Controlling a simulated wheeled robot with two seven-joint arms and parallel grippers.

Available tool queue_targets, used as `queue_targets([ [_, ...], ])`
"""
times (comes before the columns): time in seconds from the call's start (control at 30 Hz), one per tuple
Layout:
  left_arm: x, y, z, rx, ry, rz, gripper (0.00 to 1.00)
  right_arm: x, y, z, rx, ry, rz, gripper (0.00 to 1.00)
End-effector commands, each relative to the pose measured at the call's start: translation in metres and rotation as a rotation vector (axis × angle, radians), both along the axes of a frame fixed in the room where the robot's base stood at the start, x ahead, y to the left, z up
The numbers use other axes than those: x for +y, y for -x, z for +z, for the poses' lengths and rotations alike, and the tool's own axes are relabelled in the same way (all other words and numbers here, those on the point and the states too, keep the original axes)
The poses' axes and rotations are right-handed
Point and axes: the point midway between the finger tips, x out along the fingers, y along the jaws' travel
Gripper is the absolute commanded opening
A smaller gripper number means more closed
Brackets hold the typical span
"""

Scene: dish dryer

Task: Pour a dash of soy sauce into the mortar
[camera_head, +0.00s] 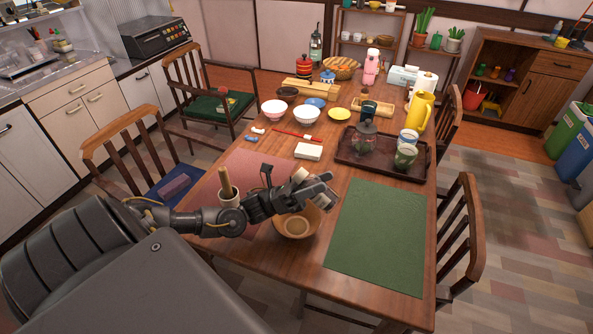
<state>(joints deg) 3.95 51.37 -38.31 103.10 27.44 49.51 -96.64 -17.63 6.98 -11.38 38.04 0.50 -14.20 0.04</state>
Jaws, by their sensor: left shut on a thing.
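My left gripper (318,188) reaches in from the left over the near part of the table. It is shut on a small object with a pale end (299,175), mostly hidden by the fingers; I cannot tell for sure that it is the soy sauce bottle. A round tan bowl (296,224), possibly the mortar, stands just below the gripper, and the gripper covers part of its far rim. A small whitish cup-like vessel (229,198) with a wooden pestle-like stick (226,180) upright in it stands to the left, behind my forearm. My right gripper is out of view.
A green mat (377,237) lies right of the bowl and is bare. A pink mat (255,172) lies behind my arm. A dark tray (350,158) with jars and cups stands beyond. Small bowls (307,113), a white block (308,151) and a yellow pitcher (419,112) stand farther back.

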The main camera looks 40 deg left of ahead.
Motion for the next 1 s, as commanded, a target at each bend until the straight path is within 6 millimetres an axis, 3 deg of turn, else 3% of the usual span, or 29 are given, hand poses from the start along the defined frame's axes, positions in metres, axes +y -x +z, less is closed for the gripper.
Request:
queue_targets([
  [1.0, -0.0002, 0.0003, 0.0075, -0.008, 0.044, -0.001, 0.19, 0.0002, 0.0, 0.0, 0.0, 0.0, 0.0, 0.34],
])
